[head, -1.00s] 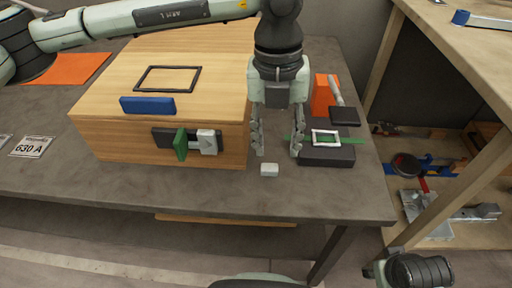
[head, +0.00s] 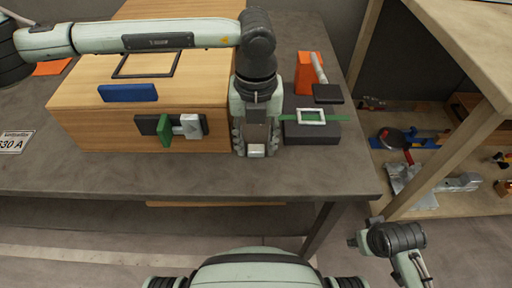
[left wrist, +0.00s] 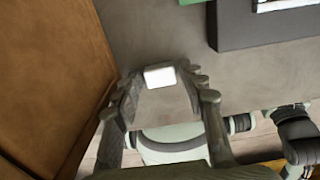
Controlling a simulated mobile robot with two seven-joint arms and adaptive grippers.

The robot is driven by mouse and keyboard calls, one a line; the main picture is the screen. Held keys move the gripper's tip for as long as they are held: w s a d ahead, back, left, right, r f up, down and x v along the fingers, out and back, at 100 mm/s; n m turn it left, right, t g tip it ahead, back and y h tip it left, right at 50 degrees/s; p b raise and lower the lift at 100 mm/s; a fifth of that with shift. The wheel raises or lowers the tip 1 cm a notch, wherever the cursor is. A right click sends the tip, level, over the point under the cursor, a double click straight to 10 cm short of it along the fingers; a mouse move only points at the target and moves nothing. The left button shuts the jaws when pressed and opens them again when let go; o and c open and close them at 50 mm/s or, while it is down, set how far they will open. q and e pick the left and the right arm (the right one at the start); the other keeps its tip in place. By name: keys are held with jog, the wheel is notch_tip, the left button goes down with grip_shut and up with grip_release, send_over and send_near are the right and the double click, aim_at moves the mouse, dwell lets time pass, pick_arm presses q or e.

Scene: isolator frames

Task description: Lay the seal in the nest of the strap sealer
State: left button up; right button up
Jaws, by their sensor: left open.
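The seal (head: 256,150), a small pale block, lies on the grey table in front of the wooden box. My left gripper (head: 255,146) points down over it with its fingers open. In the left wrist view the seal (left wrist: 159,77) sits between the fingertips (left wrist: 161,82); I cannot tell whether they touch it. The strap sealer (head: 312,139) is a dark block just right of the gripper. A white rectangular frame (head: 312,123) lies on top of it, with a green strap (head: 287,117) running across. The sealer also shows in the left wrist view (left wrist: 240,30).
An orange block (head: 304,80) stands behind the sealer. The front table strip is clear. A shelf holds tools at right.

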pick_arm(q)
grip_shut()
jog(key=shift+r, duration=0.1)
